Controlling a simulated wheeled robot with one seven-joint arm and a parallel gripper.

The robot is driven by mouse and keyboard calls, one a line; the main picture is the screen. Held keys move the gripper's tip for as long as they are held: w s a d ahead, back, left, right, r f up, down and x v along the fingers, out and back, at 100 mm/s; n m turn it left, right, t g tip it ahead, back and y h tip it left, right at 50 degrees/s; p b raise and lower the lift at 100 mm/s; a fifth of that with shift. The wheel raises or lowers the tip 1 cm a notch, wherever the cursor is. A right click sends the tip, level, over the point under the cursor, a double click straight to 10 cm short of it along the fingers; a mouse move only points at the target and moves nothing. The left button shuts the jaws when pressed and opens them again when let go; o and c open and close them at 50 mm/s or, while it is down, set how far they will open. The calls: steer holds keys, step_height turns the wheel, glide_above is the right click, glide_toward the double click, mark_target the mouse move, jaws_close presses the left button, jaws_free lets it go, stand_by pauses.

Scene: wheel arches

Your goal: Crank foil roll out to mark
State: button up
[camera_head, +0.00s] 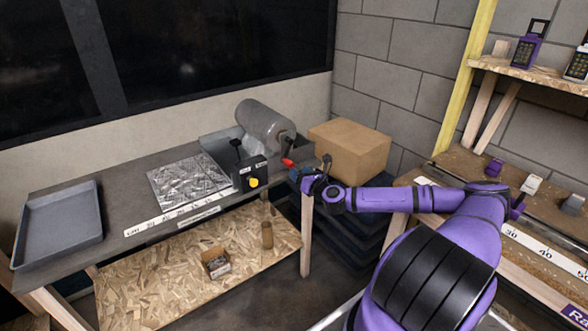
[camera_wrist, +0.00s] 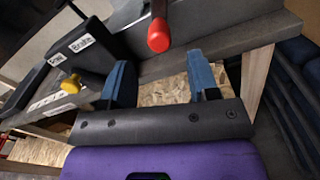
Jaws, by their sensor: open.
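The foil roll (camera_head: 262,122), a grey cylinder, sits on its dispenser at the right end of the bench. Its crank ends in a red handle (camera_head: 288,163), which also shows in the wrist view (camera_wrist: 158,36). A sheet of foil (camera_head: 188,182) lies flat on the bench beside a printed scale strip (camera_head: 178,209); which mark is meant cannot be read. My gripper (camera_head: 298,174) is just right of and below the red handle. In the wrist view its blue fingers (camera_wrist: 163,80) are apart and empty, with the handle beyond them, seemingly not between them.
A black box (camera_head: 250,174) with a yellow knob (camera_head: 253,183) and a black lever stands left of the crank. A cardboard box (camera_head: 350,149) stands behind my gripper. A grey tray (camera_head: 60,222) lies at the bench's left end. A workbench and shelf stand right.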

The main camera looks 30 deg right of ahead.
steer(key=shift+s, duration=2.6)
